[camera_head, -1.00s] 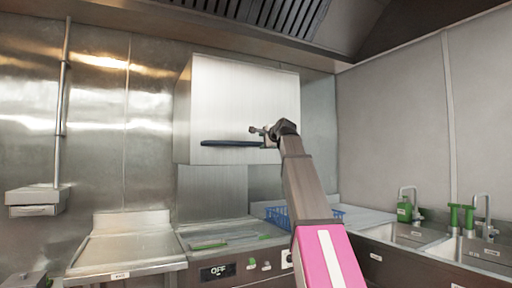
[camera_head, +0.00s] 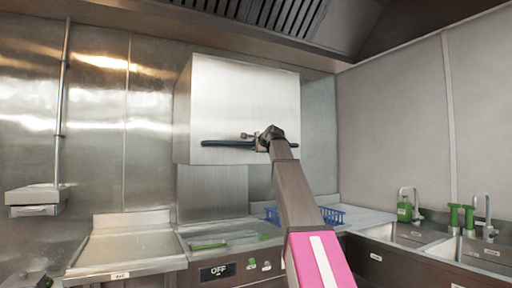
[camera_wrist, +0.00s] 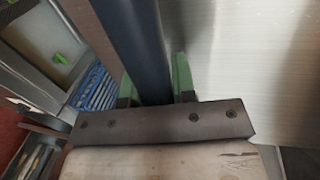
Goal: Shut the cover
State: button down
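The cover is a large box-shaped steel hood (camera_head: 245,95), raised above the steel counter (camera_head: 225,236). A dark blue bar handle (camera_head: 222,143) runs along its lower front edge. In the head view, my gripper (camera_head: 250,138) is at the right part of this handle, with a finger showing just above the bar. In the wrist view, the handle (camera_wrist: 142,50) runs between the two green fingers of my gripper (camera_wrist: 155,85), one on each side. I cannot tell whether they press on it. The hood's front face (camera_wrist: 255,60) fills the right of the wrist view.
A blue rack (camera_head: 332,215) sits on the counter to the right, below the hood. Sinks with taps (camera_head: 404,205) are further right. A control panel reading OFF (camera_head: 217,272) is on the counter's front. A bare steel drainboard (camera_head: 130,245) is at the left.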

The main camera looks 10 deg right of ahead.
notch_tip(320, 180, down, 40)
jog(key=shift+f, duration=0.25)
jog(key=shift+s, duration=0.15)
jog(key=c, duration=0.9)
grip_release()
jog(key=shift+f, duration=0.15)
jog(key=v, duration=1)
jog(key=shift+s+d+r, duration=0.15)
jog(key=shift+s+r, duration=0.05)
jog(key=shift+s, duration=0.1)
